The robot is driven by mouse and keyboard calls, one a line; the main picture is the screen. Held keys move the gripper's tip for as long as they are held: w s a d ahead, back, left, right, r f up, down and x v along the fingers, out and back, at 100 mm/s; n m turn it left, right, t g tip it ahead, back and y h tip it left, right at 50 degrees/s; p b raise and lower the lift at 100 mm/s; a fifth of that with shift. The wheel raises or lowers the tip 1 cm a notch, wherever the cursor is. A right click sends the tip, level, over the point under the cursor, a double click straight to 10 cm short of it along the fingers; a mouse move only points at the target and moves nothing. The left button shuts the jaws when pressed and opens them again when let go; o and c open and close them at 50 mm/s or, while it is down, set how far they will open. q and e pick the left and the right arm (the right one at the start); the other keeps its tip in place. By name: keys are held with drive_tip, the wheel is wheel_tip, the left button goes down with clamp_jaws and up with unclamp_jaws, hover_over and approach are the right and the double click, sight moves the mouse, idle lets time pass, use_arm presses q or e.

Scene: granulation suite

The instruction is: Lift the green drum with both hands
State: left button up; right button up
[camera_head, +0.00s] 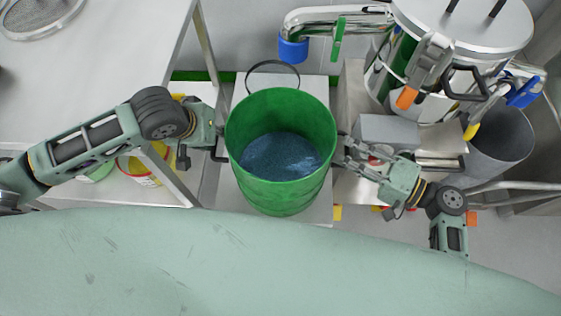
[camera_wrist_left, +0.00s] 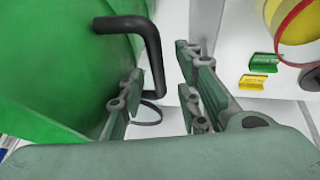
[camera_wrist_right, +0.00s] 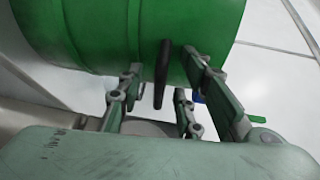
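The green drum (camera_head: 284,190) stands upright at the centre of the head view, open at the top, with dark blue material (camera_head: 280,156) inside. My left gripper (camera_head: 219,146) is at the drum's left side. In the left wrist view its fingers are apart, and the drum's black left handle (camera_wrist_left: 153,60) reaches into the space between them. My right gripper (camera_head: 346,150) is at the drum's right side. In the right wrist view its fingers are apart, with the black right handle (camera_wrist_right: 162,75) between them. I cannot tell whether any finger touches a handle.
The drum stands on a pale platform (camera_head: 312,90). A metal table (camera_head: 90,80) is on the left, with a yellow-and-red container (camera_head: 140,167) beneath it. Steel machinery (camera_head: 470,35) and a grey bin (camera_head: 500,145) stand on the right. A black ring (camera_head: 272,63) lies behind the drum.

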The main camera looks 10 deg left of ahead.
use_arm(q)
drive_tip(key=shift+f, duration=0.15)
use_arm(e)
drive_tip(key=shift+a, duration=0.15)
use_arm(q)
drive_tip(key=shift+c, duration=0.2)
use_arm(e)
drive_tip(key=shift+c, duration=0.2)
use_arm(q)
drive_tip(key=c, duration=0.7)
use_arm(e)
drive_tip(key=c, duration=0.7)
use_arm(q)
clamp_jaws()
use_arm(e)
clamp_jaws()
drive_tip(key=shift+f, duration=0.15)
use_arm(q)
drive_tip(key=shift+w+r, duration=0.15)
drive_tip(key=shift+r, duration=0.2)
use_arm(e)
drive_tip(key=shift+w+r, duration=0.15)
drive_tip(key=shift+r, duration=0.15)
